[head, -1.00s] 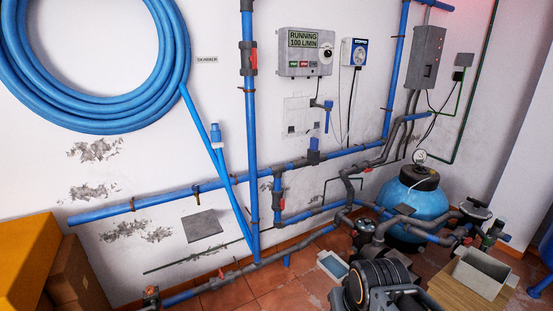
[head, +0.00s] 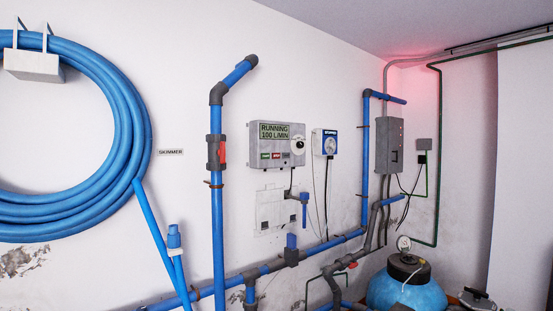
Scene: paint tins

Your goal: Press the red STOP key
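A grey control box (head: 257,141) hangs on the white wall near the middle of the head view. Its display (head: 282,131) reads "RUNNING 100 L/MIN". Below the display is a row of small keys: a green key (head: 265,156) at left, a red key (head: 276,156) beside it and a pale key (head: 286,156) at right. The key lettering is too small to read. A round dial (head: 297,147) sits on the box's right side. Nothing covers the keys. My gripper is not in view.
A blue-faced timer (head: 325,143) hangs right of the box. A vertical blue pipe (head: 218,240) with a red-handled valve (head: 221,152) runs to its left. A coiled blue hose (head: 110,90) hangs at far left. A blue tank (head: 410,293) stands at lower right.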

